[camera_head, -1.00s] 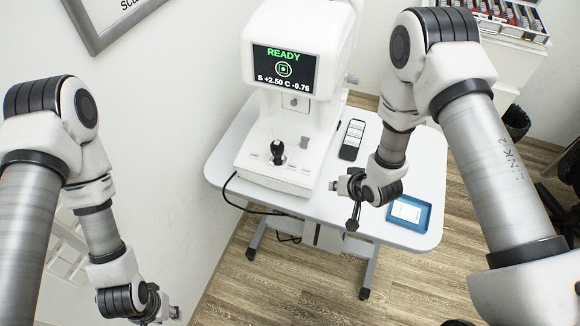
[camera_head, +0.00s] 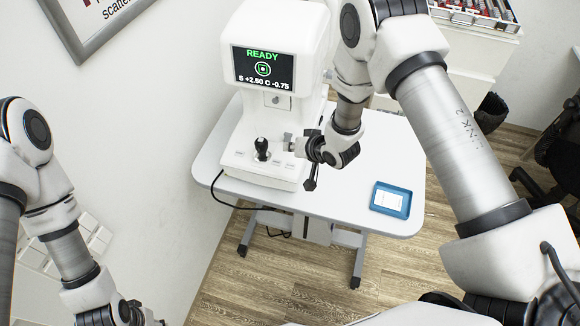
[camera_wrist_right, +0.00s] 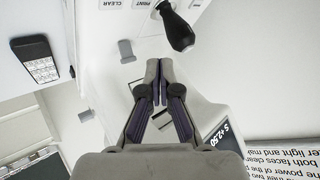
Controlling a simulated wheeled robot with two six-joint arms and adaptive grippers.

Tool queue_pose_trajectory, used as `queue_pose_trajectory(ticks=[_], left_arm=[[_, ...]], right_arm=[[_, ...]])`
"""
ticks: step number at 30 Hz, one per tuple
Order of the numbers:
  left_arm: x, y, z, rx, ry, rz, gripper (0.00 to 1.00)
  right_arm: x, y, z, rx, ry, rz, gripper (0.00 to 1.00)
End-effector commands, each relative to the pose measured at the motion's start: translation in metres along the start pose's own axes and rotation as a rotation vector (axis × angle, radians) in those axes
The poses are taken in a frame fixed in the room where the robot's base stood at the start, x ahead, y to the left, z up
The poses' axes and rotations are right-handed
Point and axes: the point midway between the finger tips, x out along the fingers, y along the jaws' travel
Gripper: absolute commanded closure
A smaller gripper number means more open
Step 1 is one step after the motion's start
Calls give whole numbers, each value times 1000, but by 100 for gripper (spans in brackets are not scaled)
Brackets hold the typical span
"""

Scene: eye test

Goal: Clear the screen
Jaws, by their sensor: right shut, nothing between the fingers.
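The white eye-test machine (camera_head: 272,110) stands on the table. Its screen (camera_head: 263,67) reads READY, with "S +2.50 C -0.75" below a green symbol. A black joystick (camera_head: 262,148) rises from its base; the joystick also shows in the right wrist view (camera_wrist_right: 177,28). Buttons labelled CLEAR (camera_wrist_right: 116,3) and PRINT (camera_wrist_right: 143,3) show at the top edge of that view. My right gripper (camera_head: 290,143) is shut and empty, close to the right side of the base; its fingertips (camera_wrist_right: 158,68) appear apart from the buttons. My left gripper (camera_head: 150,318) is at the bottom edge, partly cut off, away from the table.
A blue tray (camera_head: 376,200) with a white card lies on the table (camera_head: 340,200) at right. A drawer cabinet (camera_head: 470,60), a bin (camera_head: 491,112) and a dark chair (camera_head: 560,150) stand beyond the table.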

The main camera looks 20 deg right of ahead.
Motion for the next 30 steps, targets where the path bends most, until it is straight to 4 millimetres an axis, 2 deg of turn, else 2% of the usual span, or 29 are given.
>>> queue_pose_trajectory(ticks=[1,13,30], left_arm=[[10,0,0,0,0,0,65],[52,0,0,0,0,0,65],[55,0,0,0,0,0,65]], right_arm=[[8,6,7,0,0,1,100],[48,34,35,0,1,0,100],[51,37,37,0,0,0,100]])
